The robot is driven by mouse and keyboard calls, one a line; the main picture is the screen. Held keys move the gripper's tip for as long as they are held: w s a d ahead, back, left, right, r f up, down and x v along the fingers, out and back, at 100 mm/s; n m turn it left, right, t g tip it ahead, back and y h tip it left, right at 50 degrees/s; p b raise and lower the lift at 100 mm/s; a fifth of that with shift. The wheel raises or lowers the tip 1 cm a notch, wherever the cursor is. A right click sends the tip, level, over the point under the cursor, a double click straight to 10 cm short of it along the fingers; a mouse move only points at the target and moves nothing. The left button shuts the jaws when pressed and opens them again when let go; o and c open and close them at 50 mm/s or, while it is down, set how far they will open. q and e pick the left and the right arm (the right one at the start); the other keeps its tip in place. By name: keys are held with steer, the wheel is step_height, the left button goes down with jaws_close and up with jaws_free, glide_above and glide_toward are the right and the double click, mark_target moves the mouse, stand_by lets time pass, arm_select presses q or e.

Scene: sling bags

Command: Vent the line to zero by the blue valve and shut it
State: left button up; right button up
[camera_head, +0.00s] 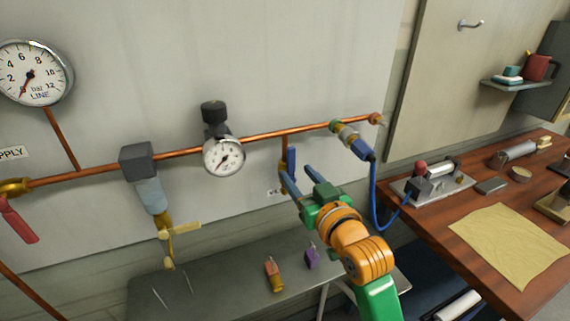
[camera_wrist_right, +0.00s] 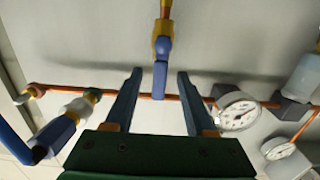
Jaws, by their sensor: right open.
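The blue valve's lever (camera_head: 291,160) hangs by the copper drop below the wall pipe. In the right wrist view the blue lever (camera_wrist_right: 160,72) lies in line with the drop, beside its yellow body (camera_wrist_right: 163,27). My right gripper (camera_head: 297,179) is open; in the wrist view its fingers (camera_wrist_right: 157,90) stand either side of the lever, with a gap on each side. Contact cannot be seen. The LINE gauge (camera_head: 48,88) has its needle at the lower left, near zero. My left gripper is not in view.
A smaller gauge (camera_head: 224,155) sits under a black knob (camera_head: 213,111). A red-handled valve (camera_head: 20,222) is at the far left. A blue hose (camera_head: 374,195) hangs right of my gripper. A grey bench (camera_head: 225,285) is below; a wooden table (camera_head: 485,190) stands right.

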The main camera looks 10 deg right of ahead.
mark_target(290, 159)
steer(key=shift+w+a+r+t, duration=0.15)
steer(key=shift+w+r, duration=0.2)
steer(key=shift+r, duration=0.2)
steer(key=shift+w+a+r+t, duration=0.15)
steer(key=shift+w+r, duration=0.15)
steer(key=shift+r, duration=0.2)
steer(key=w, duration=0.2)
steer(key=w+p, duration=0.1)
steer(key=w, duration=0.1)
steer(key=w+a, duration=0.1)
steer(key=w, duration=0.1)
steer(key=shift+f, duration=0.2)
steer(key=shift+s, duration=0.1)
jaws_close()
